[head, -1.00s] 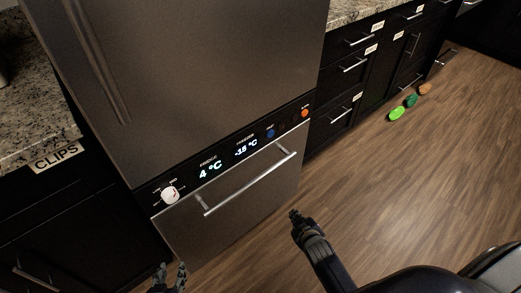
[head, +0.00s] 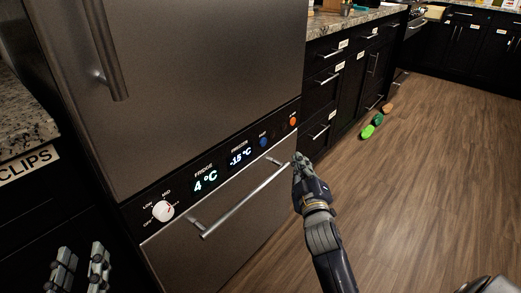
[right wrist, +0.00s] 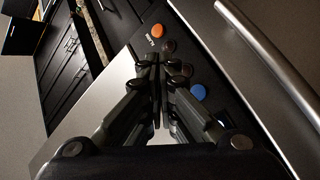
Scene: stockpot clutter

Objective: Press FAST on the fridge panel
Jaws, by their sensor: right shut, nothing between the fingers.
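The fridge panel (head: 222,172) is a dark strip between the upper fridge door and the lower drawer. Its blue button (head: 263,142) has a small label above it, too blurred to read surely; the blue button also shows in the right wrist view (right wrist: 198,92). An orange button (head: 293,122) is at the panel's right end. My right gripper (head: 299,160) is shut and empty, in front of the drawer handle's right end, below the buttons. In the right wrist view its fingertips (right wrist: 163,64) overlap the button row. My left gripper (head: 80,262) is open and empty at lower left.
A white knob (head: 163,211) and the readouts 4 °C and -15 °C fill the panel's left part. The drawer's bar handle (head: 240,200) sticks out below the panel. Green and orange items (head: 372,127) lie on the open wooden floor.

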